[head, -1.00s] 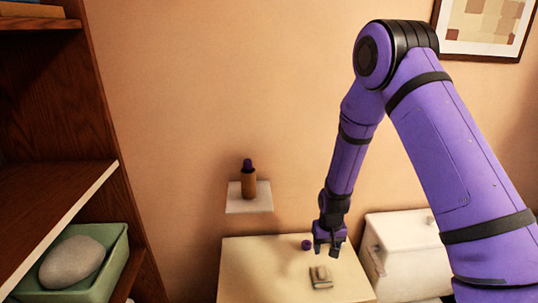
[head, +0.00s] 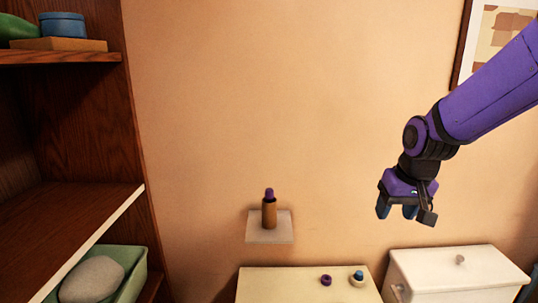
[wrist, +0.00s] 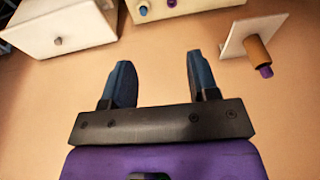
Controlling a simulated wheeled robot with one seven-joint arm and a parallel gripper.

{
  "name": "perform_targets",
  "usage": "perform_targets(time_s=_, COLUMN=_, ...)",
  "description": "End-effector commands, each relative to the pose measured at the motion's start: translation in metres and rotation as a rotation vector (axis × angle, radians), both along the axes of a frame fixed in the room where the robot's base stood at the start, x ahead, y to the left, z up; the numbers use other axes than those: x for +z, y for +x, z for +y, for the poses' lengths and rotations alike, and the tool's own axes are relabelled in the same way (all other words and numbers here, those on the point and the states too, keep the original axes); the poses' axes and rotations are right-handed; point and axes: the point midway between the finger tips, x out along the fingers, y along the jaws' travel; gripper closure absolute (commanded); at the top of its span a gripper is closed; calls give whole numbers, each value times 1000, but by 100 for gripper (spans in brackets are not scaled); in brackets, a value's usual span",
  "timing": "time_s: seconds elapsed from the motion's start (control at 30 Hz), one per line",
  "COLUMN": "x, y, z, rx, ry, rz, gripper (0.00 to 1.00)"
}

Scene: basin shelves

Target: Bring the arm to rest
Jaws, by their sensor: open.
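My gripper (head: 407,212) is raised in front of the wall, at the right of the head view, above the white box with a knob. Its two blue fingers also show in the wrist view (wrist: 158,85). They are spread wide apart with nothing between them. My purple arm comes in from the upper right of the head view.
A brown bottle with a purple top (head: 269,210) stands on a small wall ledge (head: 282,236). A cream surface (head: 290,285) below bears a purple ring (head: 326,280) and a small blue-topped piece (head: 358,276). The white box (head: 450,268) stands right. Wooden shelves (head: 80,215) hold a green bin (head: 133,277).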

Motion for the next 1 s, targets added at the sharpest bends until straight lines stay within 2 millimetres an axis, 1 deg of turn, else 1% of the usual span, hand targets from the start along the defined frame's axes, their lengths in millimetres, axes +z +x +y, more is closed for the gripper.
perform_targets(time_s=0.03, x=14, y=-11, z=-3, rx=0, ry=0, rz=-19, gripper=46)
perform_targets(time_s=0.2, x=49, y=-49, z=-10, rx=-2, ry=-5, rz=-63, gripper=46)
perform_targets(time_s=0.3, x=67, y=-72, z=-14, rx=-3, ry=-9, rz=-88, gripper=46)
perform_targets(time_s=0.37, x=76, y=-86, z=-16, rx=-3, ry=-13, rz=-104, gripper=46)
perform_targets(time_s=0.5, x=94, y=-121, z=-22, rx=-6, ry=-21, rz=-140, gripper=46)
perform_targets(time_s=0.7, x=109, y=-167, z=-28, rx=-13, ry=-36, rz=-186, gripper=46)
perform_targets(time_s=0.8, x=113, y=-184, z=-29, rx=-17, ry=-42, rz=-202, gripper=46)
perform_targets(time_s=0.9, x=115, y=-195, z=-31, rx=-19, ry=-47, rz=-212, gripper=46)
perform_targets(time_s=1.0, x=115, y=-200, z=-31, rx=-21, ry=-50, rz=-216, gripper=46)
